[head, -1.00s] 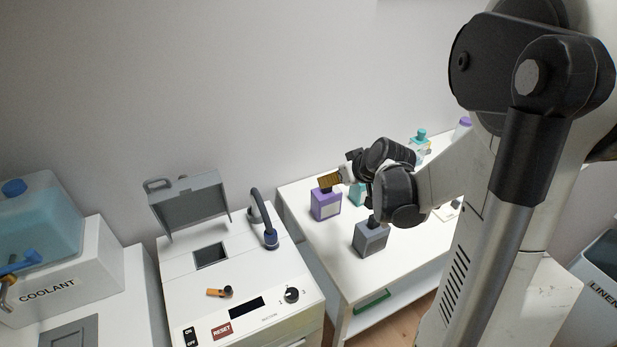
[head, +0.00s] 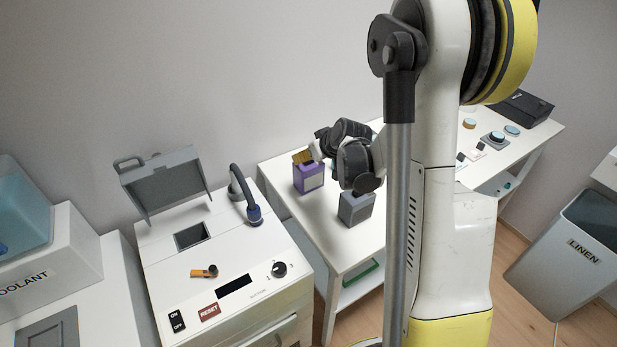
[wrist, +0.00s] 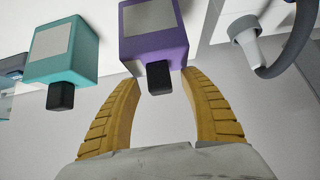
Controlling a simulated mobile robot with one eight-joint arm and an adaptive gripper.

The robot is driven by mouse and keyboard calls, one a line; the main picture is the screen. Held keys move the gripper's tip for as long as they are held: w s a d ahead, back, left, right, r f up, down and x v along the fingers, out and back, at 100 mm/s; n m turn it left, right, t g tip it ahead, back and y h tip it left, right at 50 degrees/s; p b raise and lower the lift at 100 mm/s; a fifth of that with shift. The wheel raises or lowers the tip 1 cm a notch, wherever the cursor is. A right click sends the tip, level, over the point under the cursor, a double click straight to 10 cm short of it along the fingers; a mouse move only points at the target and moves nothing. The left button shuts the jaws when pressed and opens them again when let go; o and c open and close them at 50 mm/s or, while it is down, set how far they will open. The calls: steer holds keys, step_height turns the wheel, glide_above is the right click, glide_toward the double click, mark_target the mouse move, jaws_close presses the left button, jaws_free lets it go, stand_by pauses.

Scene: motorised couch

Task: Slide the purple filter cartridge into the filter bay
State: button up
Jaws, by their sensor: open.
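The purple filter cartridge (head: 309,179) stands upright on the white side table, its black knob (wrist: 158,78) on top. My gripper (head: 303,158) is just above it with yellow ribbed fingers. In the wrist view my gripper (wrist: 160,82) is open, one finger on each side of the knob, and I cannot tell whether they touch it. The filter bay appears to be the dark rectangular opening (head: 191,236) in the white machine's top, with its grey lid (head: 165,184) raised. The opening looks empty.
A dark hose (head: 247,200) rises between the bay and the table. An orange-and-black latch (head: 204,272) lies on the machine top.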

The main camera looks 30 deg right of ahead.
steer(key=shift+r, duration=0.1)
steer(key=shift+s, duration=0.1)
jaws_close()
